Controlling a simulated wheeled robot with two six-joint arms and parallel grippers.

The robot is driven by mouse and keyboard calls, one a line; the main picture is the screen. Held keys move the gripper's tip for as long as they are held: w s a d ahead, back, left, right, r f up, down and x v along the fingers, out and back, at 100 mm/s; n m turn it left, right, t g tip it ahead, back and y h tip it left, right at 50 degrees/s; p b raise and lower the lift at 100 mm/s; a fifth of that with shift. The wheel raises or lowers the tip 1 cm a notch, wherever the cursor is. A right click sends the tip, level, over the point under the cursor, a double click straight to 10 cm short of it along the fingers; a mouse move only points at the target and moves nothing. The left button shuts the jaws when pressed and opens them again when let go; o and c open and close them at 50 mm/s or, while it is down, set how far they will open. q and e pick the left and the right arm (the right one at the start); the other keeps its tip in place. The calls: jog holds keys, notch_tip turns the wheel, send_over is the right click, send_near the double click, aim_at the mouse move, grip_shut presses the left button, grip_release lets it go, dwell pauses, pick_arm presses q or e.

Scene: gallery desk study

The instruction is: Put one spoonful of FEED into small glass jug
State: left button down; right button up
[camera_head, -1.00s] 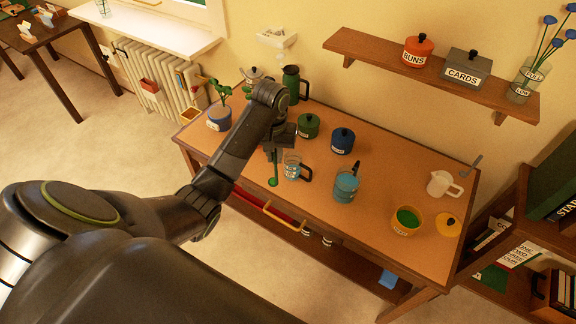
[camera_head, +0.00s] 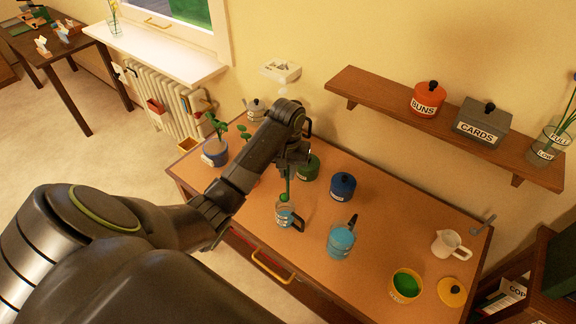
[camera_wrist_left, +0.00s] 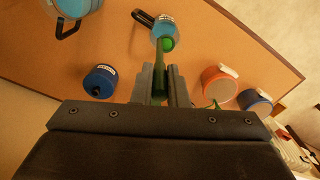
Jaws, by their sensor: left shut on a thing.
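My left gripper (camera_head: 290,158) is shut on a green spoon (camera_head: 287,182), which hangs downward; it also shows in the left wrist view (camera_wrist_left: 159,84). The spoon's bowl is just above or at the mouth of a small glass jug (camera_head: 290,219) with a dark handle and bluish contents. That jug is partly behind the spoon in the wrist view (camera_wrist_left: 163,26). I cannot tell whether the spoon carries anything. An open yellow pot (camera_head: 405,287) with green contents stands at the front right; its label is too small to read. My right gripper is out of view.
A larger blue-filled jug (camera_head: 341,242) stands right of the small one. Green (camera_head: 308,168) and blue (camera_head: 342,187) canisters stand behind. A yellow lid (camera_head: 452,292) and white jug (camera_head: 450,245) are at the right. A shelf (camera_head: 440,124) hangs above. The desk's middle right is clear.

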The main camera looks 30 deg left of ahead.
pick_arm(q)
jog(key=shift+w+f, duration=0.15)
jog(key=shift+f, duration=0.55)
jog(key=shift+w+f, duration=0.1)
jog(key=s+t, duration=0.3)
jog(key=s, duration=0.1)
jog(key=shift+a+f, duration=0.2)
jog(key=shift+a, duration=0.05)
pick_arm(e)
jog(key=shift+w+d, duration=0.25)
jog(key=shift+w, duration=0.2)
pick_arm(q)
jog(key=shift+s+a+f+t+h+b, duration=0.15)
jog(key=shift+s+f+t, duration=0.1)
jog(key=shift+s+t, duration=0.35)
jog(key=shift+s+f+t+h+b, duration=0.1)
jog(key=shift+s+f+t, duration=0.2)
jog(key=shift+s+t, duration=0.2)
jog(key=shift+s+a+f+t+h+b, duration=0.15)
jog(key=shift+s+f+t, duration=0.1)
jog(key=shift+s+t, duration=0.35)
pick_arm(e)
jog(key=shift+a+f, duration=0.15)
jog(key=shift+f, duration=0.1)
